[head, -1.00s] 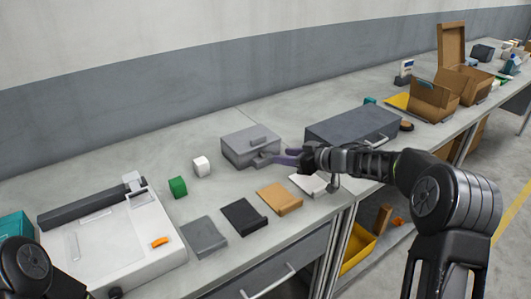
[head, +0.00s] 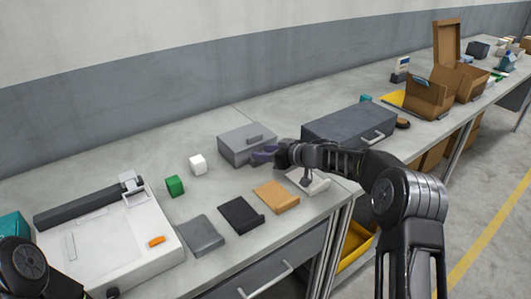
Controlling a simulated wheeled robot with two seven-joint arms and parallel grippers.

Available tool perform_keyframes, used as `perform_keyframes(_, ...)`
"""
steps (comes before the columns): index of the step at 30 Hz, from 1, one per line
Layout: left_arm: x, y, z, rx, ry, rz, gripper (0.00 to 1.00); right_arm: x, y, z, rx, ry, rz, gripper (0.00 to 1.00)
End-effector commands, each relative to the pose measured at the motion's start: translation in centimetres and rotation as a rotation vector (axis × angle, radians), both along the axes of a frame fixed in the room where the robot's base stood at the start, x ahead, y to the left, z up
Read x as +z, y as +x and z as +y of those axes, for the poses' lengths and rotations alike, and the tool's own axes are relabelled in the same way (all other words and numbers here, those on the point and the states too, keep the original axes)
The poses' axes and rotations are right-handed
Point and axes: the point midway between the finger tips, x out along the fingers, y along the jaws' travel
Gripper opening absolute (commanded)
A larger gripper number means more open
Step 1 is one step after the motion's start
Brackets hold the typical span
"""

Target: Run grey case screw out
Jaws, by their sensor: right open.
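A larger dark grey case (head: 340,128) stands right of the small one. A white cube (head: 198,165), a green cube (head: 175,186) and flat grey, black (head: 240,215) and orange (head: 275,196) pieces lie nearby. A white device (head: 110,240) stands at left.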

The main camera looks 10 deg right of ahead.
Motion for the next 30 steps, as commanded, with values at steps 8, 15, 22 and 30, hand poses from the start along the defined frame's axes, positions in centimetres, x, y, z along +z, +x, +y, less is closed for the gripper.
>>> perform_keyframes(8, 0.00, 0.00, 0.00, 0.000, 0.000, 0.000, 0.40, 0.00, -0.02, -0.03, 0.000, 0.000, 0.000, 0.24)
perform_keyframes(15, 0.00, 0.00, 0.00, 0.000, 0.000, 0.000, 0.40, 0.00, -0.03, -0.03, 0.000, 0.000, 0.000, 0.04)
perform_keyframes(22, 0.00, 0.00, 0.00, 0.000, 0.000, 0.000, 0.40, 0.00, -0.03, -0.03, 0.000, 0.000, 0.000, 0.00)
perform_keyframes(30, 0.96, -0.01, 0.01, 0.000, 0.000, 0.000, 0.40, 0.26, 0.07, -0.13, 0.012, -0.001, 0.002, 0.00)
